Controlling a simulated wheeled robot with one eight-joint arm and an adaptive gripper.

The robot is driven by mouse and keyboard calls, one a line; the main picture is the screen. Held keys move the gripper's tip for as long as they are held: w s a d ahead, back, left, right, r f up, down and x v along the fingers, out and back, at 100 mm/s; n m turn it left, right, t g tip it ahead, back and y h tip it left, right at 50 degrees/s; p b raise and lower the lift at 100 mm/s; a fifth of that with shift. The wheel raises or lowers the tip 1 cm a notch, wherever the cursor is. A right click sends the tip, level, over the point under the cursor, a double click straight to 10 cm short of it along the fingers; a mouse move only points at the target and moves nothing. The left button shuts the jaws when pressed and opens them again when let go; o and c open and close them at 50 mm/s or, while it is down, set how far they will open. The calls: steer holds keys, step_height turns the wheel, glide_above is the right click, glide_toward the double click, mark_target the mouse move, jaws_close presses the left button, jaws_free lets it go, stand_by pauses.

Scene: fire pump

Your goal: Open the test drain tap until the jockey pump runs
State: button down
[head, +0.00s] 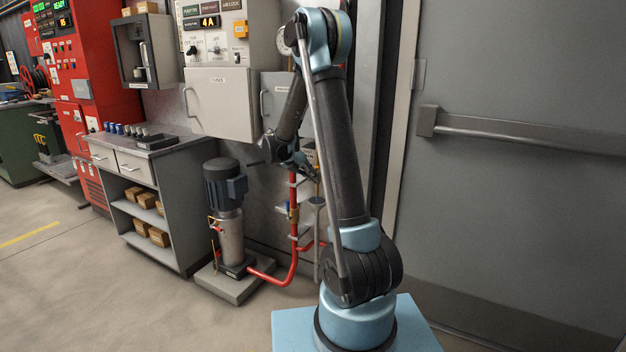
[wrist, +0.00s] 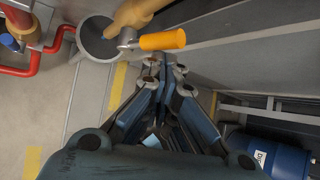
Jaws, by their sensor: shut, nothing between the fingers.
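The test drain tap (wrist: 130,14) is a brass body with an orange-handled lever (wrist: 163,40) pointing right, at the top of the wrist view. My gripper (wrist: 164,62) is shut and empty, its fingertips just below the lever in that picture. I cannot tell whether they touch it. In the head view my gripper (head: 312,172) is beside the red riser pipe (head: 294,205), and the tap is too small and covered to make out. The jockey pump (head: 228,230), a dark motor on a silver body, stands on a plinth. Whether it runs is not visible.
A grey round funnel (wrist: 96,40) sits below the tap, with red pipework (wrist: 30,62) to its left. A grey shelf bench (head: 150,205) and control cabinets (head: 222,100) line the wall. A grey door with a push bar (head: 530,135) is at right. Floor at front left is clear.

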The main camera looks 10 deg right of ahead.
steer(key=shift+r, duration=0.8)
steer(key=s+d, duration=0.1)
steer(key=s, duration=0.3)
steer(key=a, duration=0.9)
steer(key=shift+w+a+r, duration=0.25)
steer(key=shift+a+r, duration=0.1)
steer(key=shift+a, duration=0.05)
